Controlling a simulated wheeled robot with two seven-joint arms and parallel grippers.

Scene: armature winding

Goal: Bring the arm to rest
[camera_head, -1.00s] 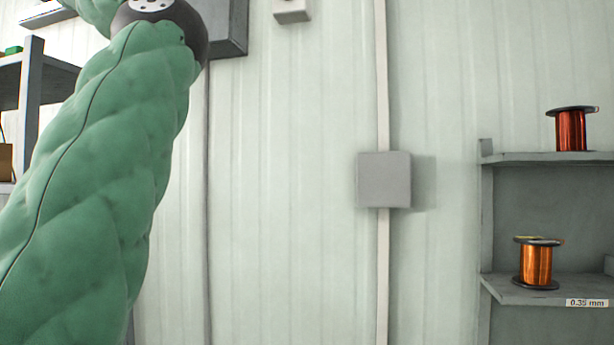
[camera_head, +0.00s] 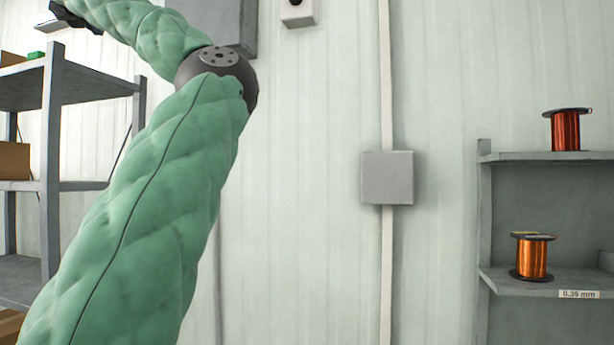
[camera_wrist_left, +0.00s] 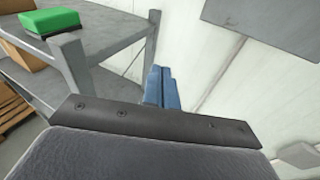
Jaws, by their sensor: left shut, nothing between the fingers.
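My left arm, in a green padded sleeve, rises from the bottom left of the head view to a dark elbow joint, then bends up and left. A dark part at its far end (camera_head: 75,16) shows at the top left edge, where finger detail is too small to tell. In the left wrist view my left gripper (camera_wrist_left: 162,88) shows as two blue fingers lying together, shut and empty. They point toward the pale wall, clear of the shelf beside them. My right gripper is out of view.
A grey shelf rack (camera_head: 50,150) with boxes stands at the left; a green box (camera_wrist_left: 50,20) tops it in the wrist view. A grey wall box (camera_head: 387,178) sits mid-wall. Two copper wire spools (camera_head: 566,131) (camera_head: 532,258) stand on right-hand shelves.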

